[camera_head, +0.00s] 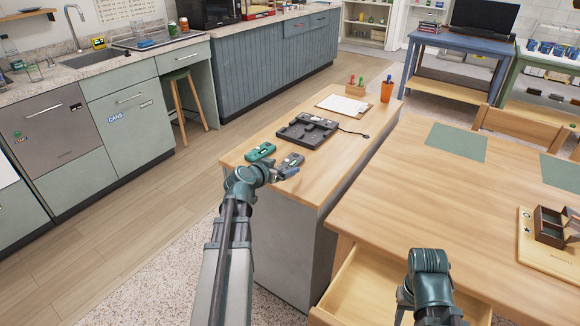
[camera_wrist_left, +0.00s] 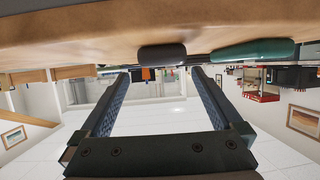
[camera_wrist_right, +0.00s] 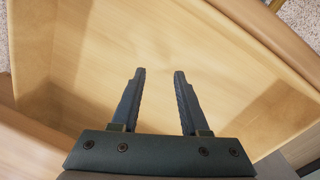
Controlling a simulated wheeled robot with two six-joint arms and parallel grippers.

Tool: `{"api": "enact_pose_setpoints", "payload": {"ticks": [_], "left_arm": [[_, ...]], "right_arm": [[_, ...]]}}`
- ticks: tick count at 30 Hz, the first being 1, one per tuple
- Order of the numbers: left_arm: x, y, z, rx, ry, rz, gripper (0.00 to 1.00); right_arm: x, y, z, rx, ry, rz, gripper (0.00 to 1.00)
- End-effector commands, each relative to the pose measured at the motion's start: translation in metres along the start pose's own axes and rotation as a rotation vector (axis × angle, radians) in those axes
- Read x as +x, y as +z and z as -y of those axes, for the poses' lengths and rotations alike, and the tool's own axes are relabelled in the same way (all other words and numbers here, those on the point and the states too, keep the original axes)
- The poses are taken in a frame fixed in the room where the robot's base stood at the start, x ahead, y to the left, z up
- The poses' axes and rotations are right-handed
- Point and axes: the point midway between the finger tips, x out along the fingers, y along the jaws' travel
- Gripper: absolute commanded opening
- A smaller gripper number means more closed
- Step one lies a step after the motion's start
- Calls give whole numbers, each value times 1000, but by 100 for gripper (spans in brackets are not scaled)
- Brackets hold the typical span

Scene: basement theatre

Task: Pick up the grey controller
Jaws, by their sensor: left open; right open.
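The grey controller (camera_head: 291,161) lies on the near end of the wooden counter top (camera_head: 240,160), beside a green controller (camera_head: 260,152). My left gripper (camera_head: 284,173) is open at the counter's near edge, just in front of the grey controller. In the left wrist view the picture is upside down; the dark grey controller (camera_wrist_left: 162,52) shows ahead between the open fingers (camera_wrist_left: 160,73), with the green controller (camera_wrist_left: 252,52) to its right. No contact is clear. My right gripper (camera_wrist_right: 160,73) is open and empty over a bare wooden drawer.
A black tray-like device (camera_head: 307,131) with a cable lies behind the controllers. A clipboard (camera_head: 343,105) and an orange cup (camera_head: 387,92) stand farther back. An open drawer (camera_head: 365,285) juts from the wooden table (camera_head: 400,190) at right.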

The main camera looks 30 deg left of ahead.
Motion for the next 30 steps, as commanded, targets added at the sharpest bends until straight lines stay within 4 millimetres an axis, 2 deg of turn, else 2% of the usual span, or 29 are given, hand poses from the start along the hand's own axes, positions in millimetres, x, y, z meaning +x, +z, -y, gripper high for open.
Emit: {"api": "enact_pose_setpoints", "payload": {"ticks": [10, 18, 30], "left_arm": [[47, 4, 6, 1, 1, 0, 100], [49, 3, 4, 0, 0, 0, 100], [49, 3, 5, 0, 0, 0, 28]], "right_arm": [[22, -1, 2, 0, 0, 0, 45], [21, -1, 2, 0, 0, 0, 45], [21, -1, 2, 0, 0, 0, 45]]}}
